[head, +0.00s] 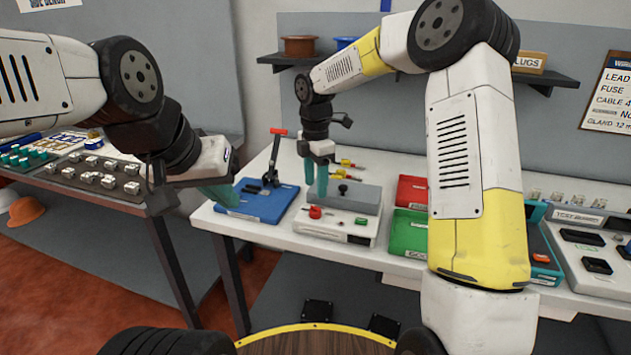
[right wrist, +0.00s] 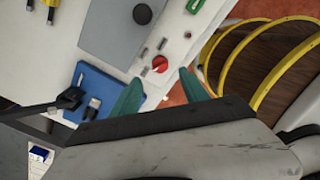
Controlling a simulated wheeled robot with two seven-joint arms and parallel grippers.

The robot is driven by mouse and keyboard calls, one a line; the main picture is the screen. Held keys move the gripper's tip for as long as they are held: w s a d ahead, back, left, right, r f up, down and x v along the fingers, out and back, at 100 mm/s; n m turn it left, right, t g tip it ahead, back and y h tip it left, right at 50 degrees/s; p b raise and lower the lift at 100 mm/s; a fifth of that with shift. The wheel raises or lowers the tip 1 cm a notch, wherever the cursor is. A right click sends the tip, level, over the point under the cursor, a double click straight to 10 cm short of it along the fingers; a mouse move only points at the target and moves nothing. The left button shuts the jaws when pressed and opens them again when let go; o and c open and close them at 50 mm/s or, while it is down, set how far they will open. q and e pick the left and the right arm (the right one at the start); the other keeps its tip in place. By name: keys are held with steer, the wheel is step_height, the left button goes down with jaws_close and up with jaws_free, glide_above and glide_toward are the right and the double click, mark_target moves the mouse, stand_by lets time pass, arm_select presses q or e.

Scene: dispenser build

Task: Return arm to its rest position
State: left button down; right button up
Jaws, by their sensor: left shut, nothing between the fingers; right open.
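My left gripper (head: 222,196) reaches in from the left in the head view. Its teal fingers are together and empty, in front of the blue fixture (head: 252,208) on the white bench. My right gripper (head: 317,186) points down over the left part of a white test station (head: 335,228) with a grey plate. Its teal fingers are apart with nothing held between them. In the right wrist view, the fingers of the right gripper (right wrist: 163,88) frame the station's red knob (right wrist: 159,64), with the blue fixture (right wrist: 92,98) to the left.
A black toggle clamp with a red handle (head: 276,150) stands on the blue fixture. Red (head: 411,192) and green (head: 408,234) trays lie right of the station, partly behind my right arm. A dark table (head: 75,190) with small parts is at left. A shelf (head: 545,77) hangs behind.

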steer(key=s+d+r+m+t+y, duration=0.1)
steer(key=s+d+r+m+t, duration=0.1)
steer(key=s+d+r+m, duration=0.55)
steer(key=s+d+r+m+t, duration=0.2)
steer(key=s+d+r+m, duration=0.2)
steer(key=s+r+m, duration=0.55)
steer(key=s+d+f+m+t+y, duration=0.1)
steer(key=s+d+f+m+t, duration=0.1)
steer(key=s+m, duration=0.4)
steer(key=s+f, duration=0.1)
steer(key=s, duration=0.3)
steer(key=shift+d+f, duration=0.25)
steer(key=shift+d, duration=0.05)
steer(key=shift+s, duration=0.1)
